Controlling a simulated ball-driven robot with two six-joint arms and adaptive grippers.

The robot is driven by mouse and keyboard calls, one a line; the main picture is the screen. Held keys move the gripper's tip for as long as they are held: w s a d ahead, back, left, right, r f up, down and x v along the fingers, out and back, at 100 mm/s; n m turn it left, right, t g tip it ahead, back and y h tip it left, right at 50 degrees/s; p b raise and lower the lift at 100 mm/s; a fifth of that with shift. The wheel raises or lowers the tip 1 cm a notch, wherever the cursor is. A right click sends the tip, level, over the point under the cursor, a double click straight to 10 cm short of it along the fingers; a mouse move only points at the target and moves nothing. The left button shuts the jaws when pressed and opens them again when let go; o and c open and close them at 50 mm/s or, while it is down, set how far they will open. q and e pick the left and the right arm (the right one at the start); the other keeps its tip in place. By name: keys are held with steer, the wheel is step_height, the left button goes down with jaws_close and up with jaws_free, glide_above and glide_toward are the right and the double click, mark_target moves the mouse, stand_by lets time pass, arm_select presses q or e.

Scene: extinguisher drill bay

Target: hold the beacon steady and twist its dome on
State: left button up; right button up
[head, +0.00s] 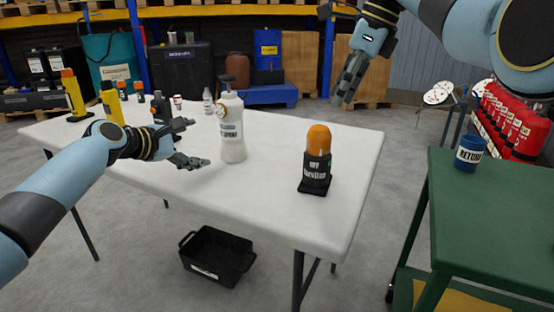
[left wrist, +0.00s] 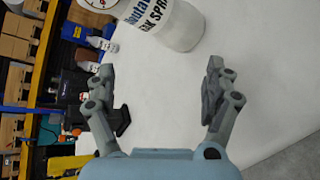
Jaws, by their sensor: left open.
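The beacon, a black base (head: 315,176) with an orange dome (head: 319,138) sitting on top, stands upright on the white table near its right end. I cannot tell whether the dome is seated fully or only resting. My left gripper (head: 196,143) is open and empty over the table, left of the beacon and beside a white spray bottle (head: 232,140). Its spread fingers (left wrist: 160,72) also show in the left wrist view with nothing between them. My right gripper (head: 347,82) hangs in the air above and right of the beacon, its fingers seen edge-on, apart from the dome.
The white spray bottle (left wrist: 165,22) stands just past my left fingers. Yellow and dark bottles (head: 112,102) crowd the table's far left. A green cart (head: 490,215) with a blue cup (head: 470,153) stands at right. A black crate (head: 217,257) lies on the floor. Table front is clear.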

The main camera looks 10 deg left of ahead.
arm_select(q)
steer(key=s+d+r+n+g+h, duration=0.25)
steer(key=d+g+h, duration=0.2)
steer(key=d, duration=1.05)
steer(key=n+h, duration=0.1)
steer(key=n, duration=0.1)
glide_toward(318, 167)
steer(key=shift+g, duration=0.35)
steer(key=w, duration=0.2)
steer(key=w+a+f, duration=0.1)
steer(key=shift+w+a, duration=0.1)
steer(key=shift+w, duration=0.25)
steer(key=shift+d+f+h, duration=0.2)
steer(key=shift+d+h, duration=0.05)
steer(key=shift+d, duration=0.05)
steer(key=x, duration=1)
steer(key=shift+d+f, duration=0.2)
steer(key=shift+c, duration=0.3)
